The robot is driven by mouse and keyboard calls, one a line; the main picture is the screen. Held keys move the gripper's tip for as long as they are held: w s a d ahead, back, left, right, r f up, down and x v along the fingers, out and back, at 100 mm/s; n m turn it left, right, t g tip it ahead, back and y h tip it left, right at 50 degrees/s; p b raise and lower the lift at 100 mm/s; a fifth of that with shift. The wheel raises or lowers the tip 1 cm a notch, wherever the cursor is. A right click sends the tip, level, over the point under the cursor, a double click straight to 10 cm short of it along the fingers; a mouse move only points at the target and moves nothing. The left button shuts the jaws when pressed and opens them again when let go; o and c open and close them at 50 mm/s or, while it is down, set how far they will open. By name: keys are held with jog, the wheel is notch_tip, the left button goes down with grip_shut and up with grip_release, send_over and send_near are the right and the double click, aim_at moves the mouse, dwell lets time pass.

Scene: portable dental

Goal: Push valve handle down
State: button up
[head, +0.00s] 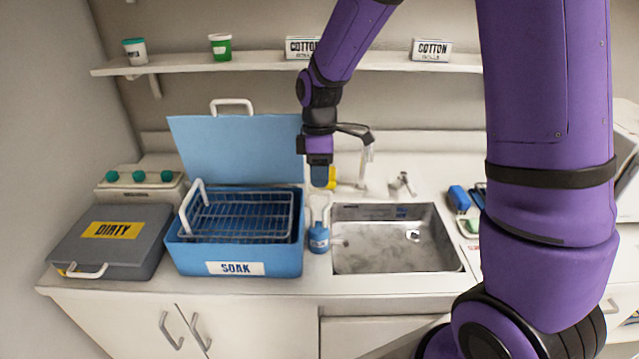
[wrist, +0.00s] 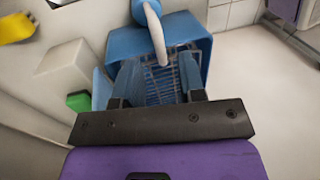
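A small yellow piece (head: 332,178), which looks like the valve handle, shows just right of my gripper in the head view, by the faucet base at the back of the counter. My gripper (head: 320,182) points down above the counter, between the blue soak bin and the sink, and partly covers the yellow piece. In the wrist view its two blue fingers (wrist: 158,82) stand apart with nothing held between them. A yellow shape (wrist: 15,27) shows at that view's upper left; I cannot tell whether it is the same piece. Contact with the handle cannot be seen.
The open blue soak bin (head: 235,259) holds a wire basket (head: 240,215). A blue bottle (head: 318,238) stands between bin and sink (head: 395,262). The faucet (head: 366,160) is close right of my gripper. A grey dirty box (head: 140,245) is at left.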

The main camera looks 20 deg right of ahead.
aim_at(320, 191)
jog(key=shift+s+a+f, duration=0.1)
jog(key=shift+s+f, duration=0.05)
jog(key=shift+f, duration=0.5)
jog(key=shift+s+f, duration=0.1)
jog(key=shift+f, duration=0.55)
jog(key=shift+c, duration=0.2)
grip_shut()
jog(key=shift+s+f, duration=0.1)
jog(key=shift+f, duration=1.6)
jog(key=shift+o, duration=0.2)
grip_release()
notch_tip(320, 191, up, 11)
jog(key=w, duration=0.2)
jog(key=shift+d+f, duration=0.2)
jog(key=shift+d, duration=0.2)
